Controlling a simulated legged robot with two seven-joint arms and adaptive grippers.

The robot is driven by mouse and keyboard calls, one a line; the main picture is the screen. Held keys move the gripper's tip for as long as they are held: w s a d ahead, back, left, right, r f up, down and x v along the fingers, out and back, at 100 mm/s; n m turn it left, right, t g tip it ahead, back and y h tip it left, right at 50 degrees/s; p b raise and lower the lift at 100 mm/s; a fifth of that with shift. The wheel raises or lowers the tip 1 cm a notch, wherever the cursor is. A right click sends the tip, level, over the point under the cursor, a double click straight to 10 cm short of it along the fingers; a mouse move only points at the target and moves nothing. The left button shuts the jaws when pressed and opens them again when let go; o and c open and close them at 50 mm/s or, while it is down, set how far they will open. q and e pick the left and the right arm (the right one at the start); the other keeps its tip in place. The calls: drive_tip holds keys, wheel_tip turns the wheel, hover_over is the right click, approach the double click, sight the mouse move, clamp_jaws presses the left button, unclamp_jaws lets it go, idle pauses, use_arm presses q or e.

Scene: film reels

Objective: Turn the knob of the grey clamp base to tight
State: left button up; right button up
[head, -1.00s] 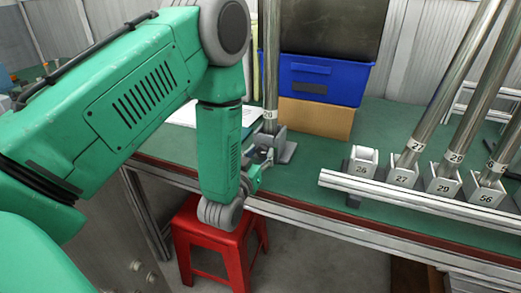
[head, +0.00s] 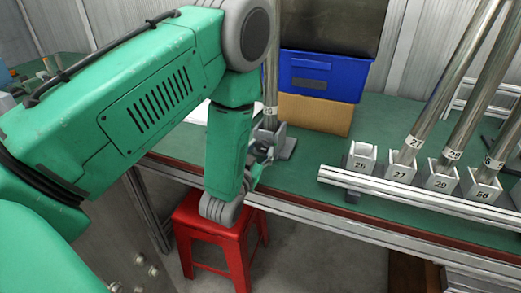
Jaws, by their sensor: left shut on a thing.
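The grey clamp base (head: 288,148) stands on the green table near its front edge, left of centre. A metal tube (head: 271,85) with a number label rises upright from it. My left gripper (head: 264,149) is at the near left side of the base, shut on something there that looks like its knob. The knob itself is hidden by the fingers and too small to make out. My left arm covers part of the table left of the base. My right gripper is not in view.
A rack of numbered sockets (head: 398,172) holds several leaning metal tubes at the right, behind a metal rail (head: 400,196). A red stool (head: 190,225) stands below the table's front edge.

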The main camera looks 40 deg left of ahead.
use_arm(q)
drive_tip(key=o, duration=1)
drive_tip(key=shift+d+f, duration=0.1)
drive_tip(key=shift+f, duration=0.15)
drive_tip(key=shift+o, duration=0.7)
drive_tip(key=shift+r, duration=0.1)
drive_tip(key=v, duration=1.1)
drive_tip(key=shift+s, duration=0.4)
